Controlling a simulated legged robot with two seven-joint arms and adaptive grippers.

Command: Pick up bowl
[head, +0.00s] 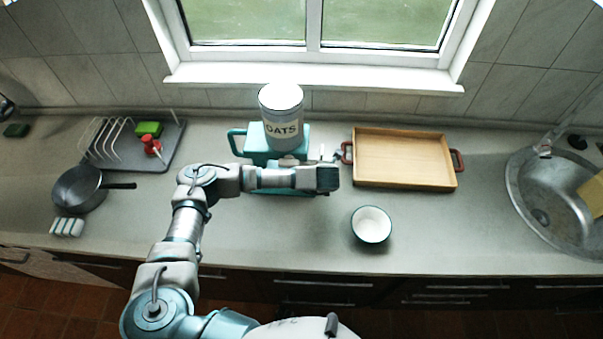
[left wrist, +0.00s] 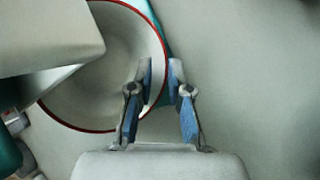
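A white bowl with a dark green rim (head: 371,224) stands upright on the counter near its front edge, right of my left arm. In the left wrist view, a pale round bowl with a red rim (left wrist: 103,130) lies below and left of my left gripper (left wrist: 161,72). Its right rim passes between the fingertips in the picture. The fingers are partly open, with a gap between the pads; contact cannot be told. In the head view, my left gripper (head: 328,179) is above the counter and hides what is beneath it. My right gripper is not in view.
An oats canister (head: 283,118) stands on a teal item (head: 251,143) behind my left arm. A wooden tray (head: 404,160) lies to the right, then a sink (head: 541,215). A dish rack (head: 116,150) and a pan (head: 79,188) are at left. A pale block (left wrist: 45,35) covers part of the wrist view.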

